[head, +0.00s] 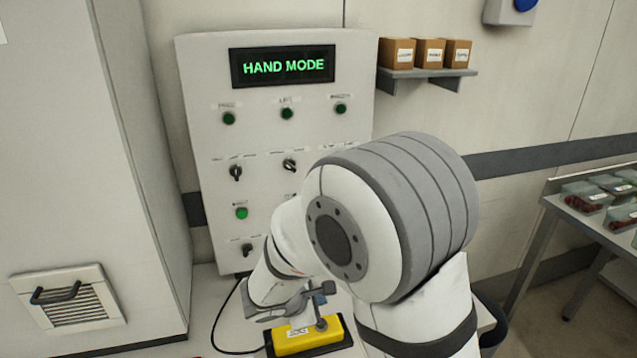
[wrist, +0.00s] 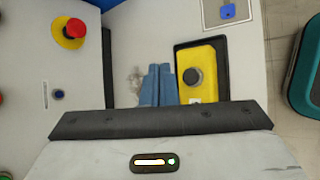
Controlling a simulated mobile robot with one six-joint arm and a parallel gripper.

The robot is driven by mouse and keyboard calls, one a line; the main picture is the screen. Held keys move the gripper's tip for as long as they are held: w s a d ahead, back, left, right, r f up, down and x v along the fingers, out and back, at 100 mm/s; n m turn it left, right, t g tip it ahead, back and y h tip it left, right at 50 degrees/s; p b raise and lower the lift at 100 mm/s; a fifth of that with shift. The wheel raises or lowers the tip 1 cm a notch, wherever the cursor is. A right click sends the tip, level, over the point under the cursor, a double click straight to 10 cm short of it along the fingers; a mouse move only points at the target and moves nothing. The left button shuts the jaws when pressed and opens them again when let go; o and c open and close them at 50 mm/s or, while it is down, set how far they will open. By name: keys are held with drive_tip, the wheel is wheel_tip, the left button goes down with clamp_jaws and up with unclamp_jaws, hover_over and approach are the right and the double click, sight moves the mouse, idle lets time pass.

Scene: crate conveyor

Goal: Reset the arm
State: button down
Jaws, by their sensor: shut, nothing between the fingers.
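My gripper (wrist: 159,70) shows in the wrist view as two blue fingers pressed together with nothing between them. In the head view its blue fingers (head: 320,299) are partly hidden by my arm. They are just above or beside a yellow box with a black round button, which sits in a black holder (wrist: 226,60). In the wrist view the yellow box (wrist: 209,85) lies just right of the fingers. I cannot tell from these views whether they touch it. My arm is bent low over the worktop and covers part of the control panel.
A control panel (head: 190,75) reads "HAND MODE", with green buttons and black switches. A red mushroom button (wrist: 74,29) is left in the wrist view. A shelf (head: 430,73) holds small boxes. A table (head: 560,208) with trays stands right. A cabinet (head: 70,180) stands left.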

drive_tip(key=s+d+r+m+g+p, duration=0.1)
drive_tip(key=s+d+r+m+g, duration=0.1)
drive_tip(key=s+d+r+m, duration=0.4)
drive_tip(key=s+d+r+m+g+p, duration=0.1)
drive_tip(key=s+d+r+m+g, duration=0.2)
drive_tip(key=d, duration=0.4)
drive_tip(key=s+d+r+m+y+p, duration=0.1)
drive_tip(key=s+d+r+m+y, duration=0.1)
drive_tip(key=s+r+m+y, duration=0.3)
drive_tip(key=shift+s+r+m+y, duration=0.3)
drive_tip(key=shift+s+r+m, duration=0.25)
drive_tip(key=shift+s+m, duration=1.85)
drive_tip(key=shift+w+m, duration=0.25)
drive_tip(key=shift+m, duration=0.05)
